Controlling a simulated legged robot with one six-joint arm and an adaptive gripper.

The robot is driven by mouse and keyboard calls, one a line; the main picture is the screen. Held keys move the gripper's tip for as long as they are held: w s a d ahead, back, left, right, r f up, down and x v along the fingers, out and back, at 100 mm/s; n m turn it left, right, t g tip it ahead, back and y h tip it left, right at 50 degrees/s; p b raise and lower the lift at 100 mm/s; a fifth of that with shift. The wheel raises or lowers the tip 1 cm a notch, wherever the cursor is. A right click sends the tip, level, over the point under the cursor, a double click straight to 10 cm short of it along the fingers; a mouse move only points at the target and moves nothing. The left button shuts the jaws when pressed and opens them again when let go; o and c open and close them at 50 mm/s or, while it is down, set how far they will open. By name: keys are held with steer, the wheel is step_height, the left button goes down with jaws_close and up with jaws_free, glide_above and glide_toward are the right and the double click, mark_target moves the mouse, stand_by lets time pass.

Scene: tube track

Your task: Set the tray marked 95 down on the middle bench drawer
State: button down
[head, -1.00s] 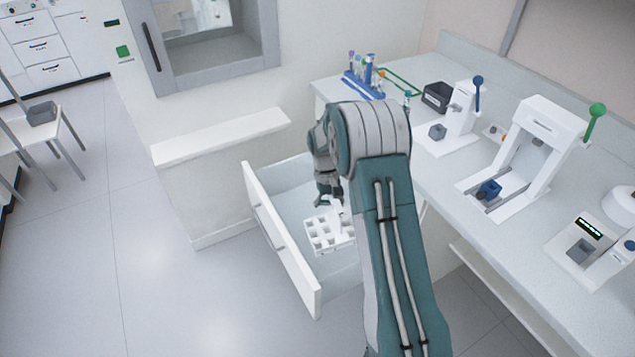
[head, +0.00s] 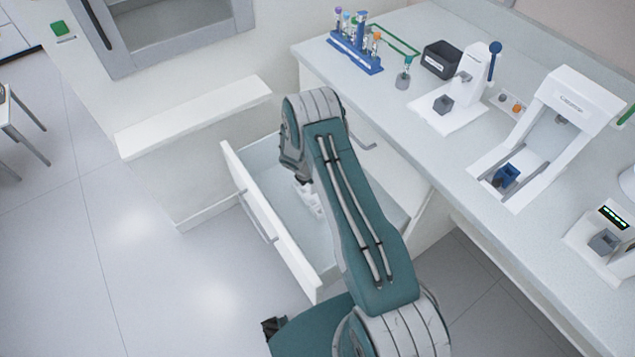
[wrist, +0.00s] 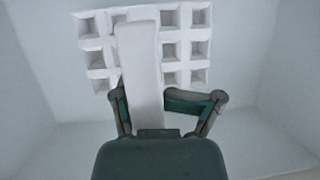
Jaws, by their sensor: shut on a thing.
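The white tray (wrist: 185,45) has a grid of square wells and an upright white handle (wrist: 141,70). My gripper (wrist: 145,90) is shut on the tray's handle in the wrist view. The tray is inside the open bench drawer (head: 255,205), low over its pale floor; I cannot tell whether it touches the floor. In the head view only a small part of the tray (head: 309,197) shows, as my arm hides the rest. No number on the tray can be read.
The drawer stands pulled out below the bench top (head: 430,110). On the bench are a blue tube rack (head: 355,55), a dark box (head: 440,60) and white devices (head: 560,110). The floor in front is clear.

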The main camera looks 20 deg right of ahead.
steer(key=shift+f, duration=2.5)
steer(key=shift+s+d, duration=0.1)
steer(key=shift+f, duration=0.7)
jaws_free()
stand_by(0.3)
steer(key=v, duration=1.2)
